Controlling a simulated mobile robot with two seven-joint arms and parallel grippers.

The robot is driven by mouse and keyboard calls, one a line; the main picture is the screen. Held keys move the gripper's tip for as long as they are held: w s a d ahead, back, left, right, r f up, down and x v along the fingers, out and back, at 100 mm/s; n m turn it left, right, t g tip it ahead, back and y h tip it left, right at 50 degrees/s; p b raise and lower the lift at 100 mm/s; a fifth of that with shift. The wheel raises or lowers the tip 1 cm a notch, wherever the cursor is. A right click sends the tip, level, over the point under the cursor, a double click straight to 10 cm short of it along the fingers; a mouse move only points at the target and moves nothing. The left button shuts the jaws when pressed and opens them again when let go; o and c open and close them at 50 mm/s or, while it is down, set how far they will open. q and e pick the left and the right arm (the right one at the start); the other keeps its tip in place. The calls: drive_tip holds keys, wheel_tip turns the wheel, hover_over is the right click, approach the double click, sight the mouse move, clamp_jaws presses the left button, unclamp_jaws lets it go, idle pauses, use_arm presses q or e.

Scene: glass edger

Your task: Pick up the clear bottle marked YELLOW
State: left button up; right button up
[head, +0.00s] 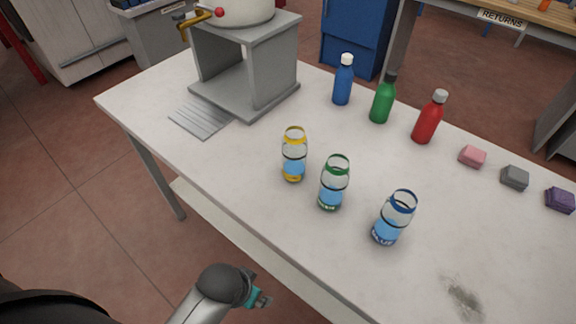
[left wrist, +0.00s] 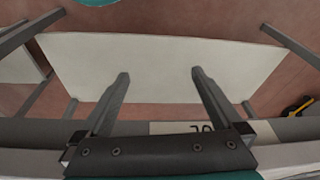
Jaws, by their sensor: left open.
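The clear bottle with yellow bands (head: 294,155) stands upright on the white table, blue liquid in its lower part. Its marking is too small to read. To its right stand a clear bottle with green bands (head: 334,184) and one with blue bands (head: 394,219). My left gripper (head: 262,299) is off the table's front edge, low in the head view and well apart from the bottles. In the left wrist view its fingers (left wrist: 160,76) are spread and empty, with no bottle between them. My right gripper is not in view.
The white table (head: 240,180) has a grey stand (head: 246,65) with a pot at the back left. Blue (head: 343,80), green (head: 383,99) and red (head: 429,118) opaque bottles stand behind the clear ones. Small blocks (head: 514,177) lie at right. The table's front left is clear.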

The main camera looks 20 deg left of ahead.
use_arm(q)
drive_tip(key=w+r+v, duration=0.1)
drive_tip(key=w+v, duration=0.2)
drive_tip(key=v, duration=0.9)
drive_tip(key=w+d+r+t+h, duration=0.1)
drive_tip(key=w+d+r, duration=0.35)
drive_tip(key=w, duration=0.25)
drive_tip(key=w+d+r+t+h, duration=0.1)
drive_tip(key=w+d+r+h, duration=0.1)
drive_tip(key=w+d+r, duration=0.3)
drive_tip(key=n+y, duration=0.4)
approach(295, 150)
drive_tip(key=b+x, duration=0.1)
drive_tip(key=x, duration=0.8)
drive_tip(key=w+b+x, duration=0.1)
drive_tip(key=x, duration=0.4)
drive_tip(key=shift+w+a+r+b, duration=0.1)
drive_tip(key=shift+a+b, duration=0.2)
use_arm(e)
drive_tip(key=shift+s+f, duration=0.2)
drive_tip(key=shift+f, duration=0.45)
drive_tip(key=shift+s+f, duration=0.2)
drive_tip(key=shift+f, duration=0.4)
use_arm(q)
drive_tip(key=shift+c, duration=0.2)
drive_tip(key=c, duration=1.4)
